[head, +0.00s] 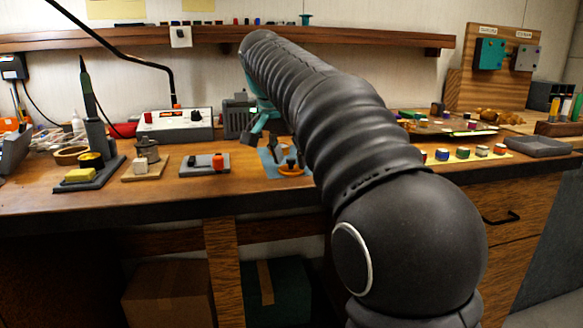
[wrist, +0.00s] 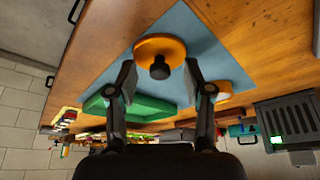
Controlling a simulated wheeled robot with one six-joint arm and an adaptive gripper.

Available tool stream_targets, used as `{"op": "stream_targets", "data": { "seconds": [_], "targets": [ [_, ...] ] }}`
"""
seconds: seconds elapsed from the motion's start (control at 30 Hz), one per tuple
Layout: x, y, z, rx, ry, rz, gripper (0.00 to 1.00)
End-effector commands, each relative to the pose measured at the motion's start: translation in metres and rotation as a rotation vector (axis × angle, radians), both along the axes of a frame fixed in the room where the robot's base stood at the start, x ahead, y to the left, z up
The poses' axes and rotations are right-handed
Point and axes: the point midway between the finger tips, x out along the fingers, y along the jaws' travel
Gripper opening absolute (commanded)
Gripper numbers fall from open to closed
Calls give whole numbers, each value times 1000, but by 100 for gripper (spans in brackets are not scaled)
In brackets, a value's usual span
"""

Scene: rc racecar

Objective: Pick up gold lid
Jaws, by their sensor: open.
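The gold lid (wrist: 148,48) is a round orange-gold disc with a dark knob (wrist: 160,68). It lies on a blue mat (wrist: 205,45) in the wrist view. My gripper (wrist: 160,75) is open, with its two fingers spread on either side of the knob. I cannot tell how far above the lid the fingertips are. In the head view the orange-gold lid (head: 291,171) shows on the bench below my gripper (head: 276,150), partly hidden by my arm.
A green tray-like piece (wrist: 150,108) and another orange piece (wrist: 222,90) are close to my fingers. A grey box with a lit display (wrist: 290,120) stands at the right of the wrist view.

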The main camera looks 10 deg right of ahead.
Motion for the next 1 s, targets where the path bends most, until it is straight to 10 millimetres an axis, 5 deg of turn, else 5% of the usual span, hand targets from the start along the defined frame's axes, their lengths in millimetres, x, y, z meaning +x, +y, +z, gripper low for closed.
{"op": "stream_targets", "data": {
  "seconds": [0.27,0.47,1.0],
  "targets": [
    [1,-1,-3,0,0,0,51],
    [1,-1,-3,0,0,0,4],
    [1,-1,5,0,-3,0,3]
  ]
}}
